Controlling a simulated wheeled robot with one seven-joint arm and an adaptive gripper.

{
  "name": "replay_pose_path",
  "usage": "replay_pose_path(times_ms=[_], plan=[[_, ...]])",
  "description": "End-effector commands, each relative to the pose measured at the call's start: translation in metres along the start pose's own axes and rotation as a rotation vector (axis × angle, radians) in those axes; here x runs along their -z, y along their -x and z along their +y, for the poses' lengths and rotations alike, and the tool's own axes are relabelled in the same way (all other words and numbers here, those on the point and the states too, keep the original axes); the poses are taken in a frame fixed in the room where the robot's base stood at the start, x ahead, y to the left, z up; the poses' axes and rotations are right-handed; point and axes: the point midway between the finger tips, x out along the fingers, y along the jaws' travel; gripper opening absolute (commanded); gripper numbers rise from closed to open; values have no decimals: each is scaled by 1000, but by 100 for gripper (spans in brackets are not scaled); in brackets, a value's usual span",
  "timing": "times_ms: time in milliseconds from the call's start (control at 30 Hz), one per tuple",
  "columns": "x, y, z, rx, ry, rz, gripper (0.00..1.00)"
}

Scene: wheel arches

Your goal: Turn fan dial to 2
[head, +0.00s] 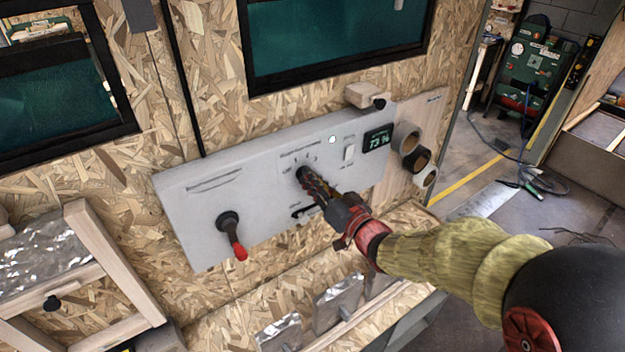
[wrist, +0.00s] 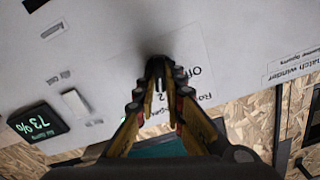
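The fan dial (head: 304,173) is a dark knob on the light grey wall panel (head: 275,215), below a printed label with small marks around it. My gripper (head: 312,184) reaches it from the lower right, with its fingertips at the knob. In the wrist view my gripper's fingers (wrist: 160,80) close together on the dark fan dial (wrist: 157,66), which they mostly cover. Printing by the dial reads "Off" and "2", partly hidden by the fingers. Which mark the dial points to cannot be made out.
A black crank with a red knob (head: 232,238) sticks out at the panel's left. A white switch (head: 349,153) and a display reading 73 % (head: 378,139) sit right of the dial. Round pipe ends (head: 412,155) project beyond them. A wooden frame (head: 115,255) stands lower left.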

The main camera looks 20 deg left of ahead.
Motion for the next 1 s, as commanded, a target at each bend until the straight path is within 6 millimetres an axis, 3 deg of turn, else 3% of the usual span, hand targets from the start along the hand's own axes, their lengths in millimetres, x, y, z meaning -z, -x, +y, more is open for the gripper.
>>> replay_pose_path(times_ms=[300, 667, 767, 1000], plan=[[0, 0, 0, 0, 0, -1, 29], [0, 4, 0, -1, 1, 1, 29], [0, 16, 1, -2, 1, 0, 29], [1, 64, 1, -4, 0, 2, 29]])
